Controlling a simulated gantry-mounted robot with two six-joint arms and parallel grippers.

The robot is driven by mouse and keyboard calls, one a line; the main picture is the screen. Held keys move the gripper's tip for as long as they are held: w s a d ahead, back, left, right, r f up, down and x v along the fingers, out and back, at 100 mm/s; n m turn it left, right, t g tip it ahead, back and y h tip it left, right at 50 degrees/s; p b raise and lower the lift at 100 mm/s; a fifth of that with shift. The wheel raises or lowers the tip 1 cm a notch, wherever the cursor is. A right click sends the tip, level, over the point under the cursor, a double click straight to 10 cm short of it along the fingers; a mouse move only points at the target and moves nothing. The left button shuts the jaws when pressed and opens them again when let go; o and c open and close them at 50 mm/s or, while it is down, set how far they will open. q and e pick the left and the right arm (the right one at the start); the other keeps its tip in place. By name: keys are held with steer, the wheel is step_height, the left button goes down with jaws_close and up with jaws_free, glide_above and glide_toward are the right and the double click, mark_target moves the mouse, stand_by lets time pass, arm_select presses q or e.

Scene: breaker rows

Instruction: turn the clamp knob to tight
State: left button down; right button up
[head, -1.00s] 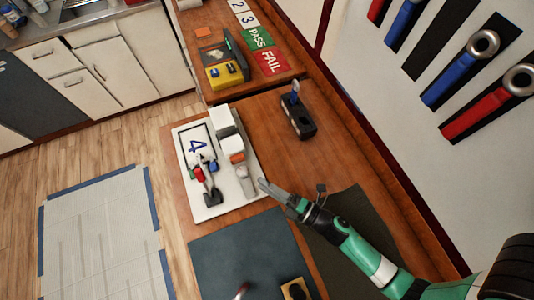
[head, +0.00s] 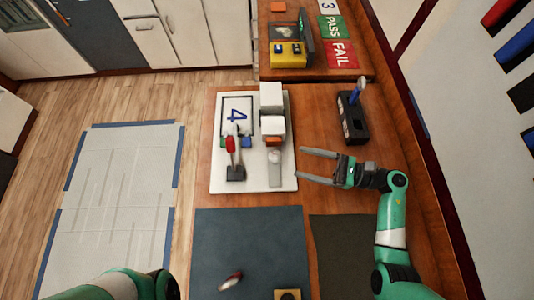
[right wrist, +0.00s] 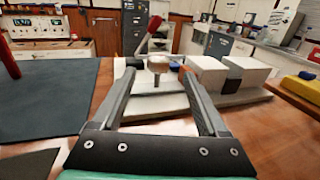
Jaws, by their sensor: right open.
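The clamp knob (head: 274,166) is a pale grey piece near the front right of the white board marked 4 (head: 224,181). In the right wrist view a rounded metal knob (right wrist: 158,64) stands on a short post between my fingers, beyond their tips. My right gripper (head: 304,165) is open and empty, just right of the board, its fingers pointing left at the knob with a small gap. It also shows in the right wrist view (right wrist: 158,76). A red-handled lever clamp (head: 231,145) stands left of the knob. My left gripper is out of view.
White blocks (head: 271,97) with an orange piece stand behind the knob. A black holder (head: 354,127) with a blue-handled tool is at the back right. A yellow box (head: 287,56) is far back.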

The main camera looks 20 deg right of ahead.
mark_target(275, 157)
steer(key=p+x, duration=0.1)
steer(key=x, duration=1)
steer(key=shift+w+a+r+p, duration=0.1)
steer(key=shift+w+a+p, duration=0.2)
steer(key=shift+p, duration=0.1)
steer(key=shift+s, duration=0.1)
jaws_close()
